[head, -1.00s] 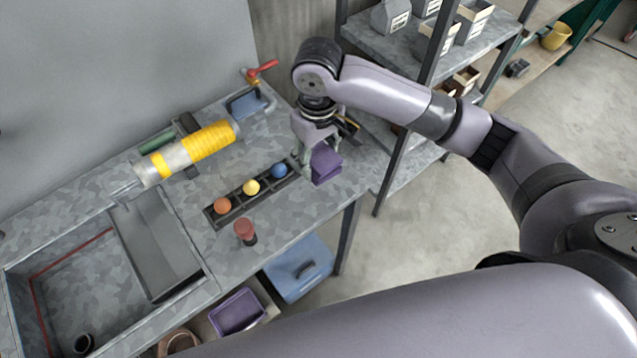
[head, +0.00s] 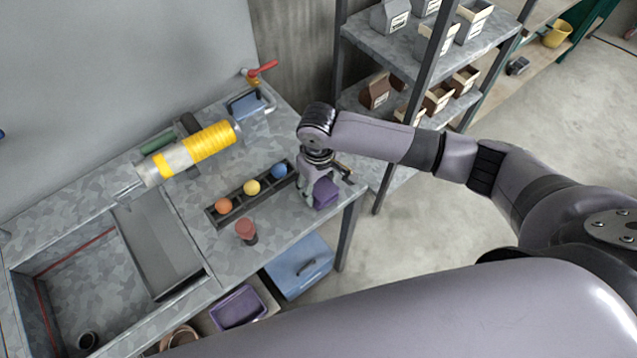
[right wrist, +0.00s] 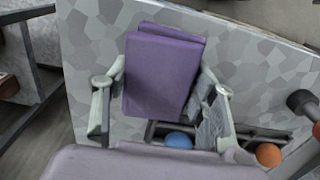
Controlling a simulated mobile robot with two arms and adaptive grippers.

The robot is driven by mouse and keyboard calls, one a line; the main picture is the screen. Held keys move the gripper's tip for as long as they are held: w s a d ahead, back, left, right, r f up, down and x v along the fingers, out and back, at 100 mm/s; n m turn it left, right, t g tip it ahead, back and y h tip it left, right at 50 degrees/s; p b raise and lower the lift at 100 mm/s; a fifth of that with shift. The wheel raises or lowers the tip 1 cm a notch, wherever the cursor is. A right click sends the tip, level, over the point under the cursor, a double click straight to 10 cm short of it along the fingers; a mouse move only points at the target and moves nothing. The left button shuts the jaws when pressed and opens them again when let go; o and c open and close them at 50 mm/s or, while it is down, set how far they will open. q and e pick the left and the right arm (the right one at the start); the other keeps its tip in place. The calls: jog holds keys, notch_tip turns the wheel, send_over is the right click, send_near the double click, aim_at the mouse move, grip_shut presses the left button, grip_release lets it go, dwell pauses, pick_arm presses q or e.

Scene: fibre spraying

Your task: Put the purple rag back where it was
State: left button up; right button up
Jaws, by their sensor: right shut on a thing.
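The purple rag (head: 325,193) is a folded block at the right end of the grey worktop (head: 290,222). My right gripper (head: 314,195) points down and is shut on the rag. In the right wrist view the rag (right wrist: 163,72) sits between the two fingers (right wrist: 160,95), with the worktop (right wrist: 255,70) right below it. I cannot tell whether the rag touches the worktop. My left gripper is not in view.
A black rack (head: 247,197) with orange, yellow and blue balls lies left of the gripper. A red-topped object (head: 246,230) stands in front of it. A yellow-banded cylinder (head: 195,150) lies behind, a sink (head: 85,290) at left. Shelves (head: 420,60) stand at the back right.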

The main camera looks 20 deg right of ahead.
aim_at(318, 185)
jog(key=shift+f, duration=0.1)
jog(key=o, duration=0.9)
jog(key=shift+o, duration=0.7)
notch_tip(318, 185, up, 12)
jog(key=b, duration=0.2)
